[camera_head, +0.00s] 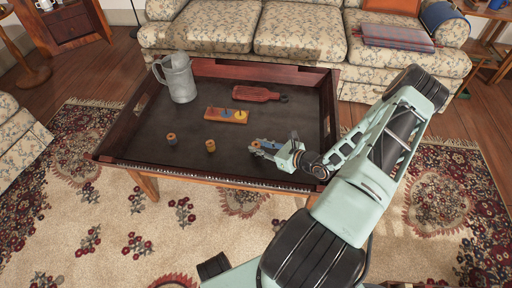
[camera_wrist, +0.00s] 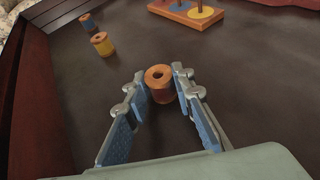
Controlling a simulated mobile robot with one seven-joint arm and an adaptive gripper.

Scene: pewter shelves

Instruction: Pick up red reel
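The red reel (camera_wrist: 160,86) stands upright in the tray, with orange-red thread between wooden ends and a dark hole on top. My gripper (camera_wrist: 159,76) is open, with the reel between its two blue-padded fingertips in the wrist view. The tips are close to the reel's sides; I cannot tell whether they touch it. In the head view, my gripper (camera_head: 267,148) is low over the right front part of the tray, and the reel (camera_head: 256,144) shows only partly among the fingers.
A yellow reel (camera_wrist: 102,44) and a blue reel (camera_wrist: 87,22) stand to the left. Behind are a wooden peg board (camera_head: 214,115), a red paddle-shaped board (camera_head: 255,94) and a grey pitcher (camera_head: 179,80). The tray (camera_head: 115,140) has raised walls.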

